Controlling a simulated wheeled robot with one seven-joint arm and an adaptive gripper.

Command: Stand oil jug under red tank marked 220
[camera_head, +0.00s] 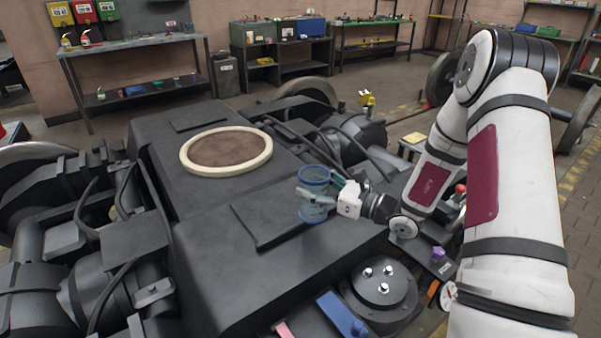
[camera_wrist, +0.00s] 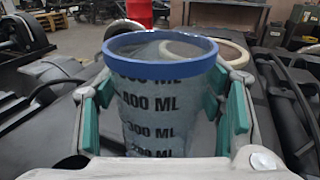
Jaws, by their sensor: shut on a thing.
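A see-through jug (camera_head: 313,205) with a blue rim is held upright in my gripper (camera_head: 322,190), over the dark bogie frame. In the wrist view the jug (camera_wrist: 155,105) shows black ML marks, and my green-padded fingers (camera_wrist: 162,115) are shut on both its sides. I cannot tell from the pictures whether its base touches the frame. A red tank (camera_head: 84,11) hangs on the back left wall between a yellow tank (camera_head: 60,14) and a green tank (camera_head: 107,10). The tank labels are too small to read.
A grey workbench (camera_head: 150,42) stands below the tanks, with small red and yellow containers (camera_head: 85,38) at its left end. The black bogie (camera_head: 225,265) fills the foreground and carries a cream ring (camera_head: 187,155). Benches and a cabinet (camera_head: 226,76) line the back wall.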

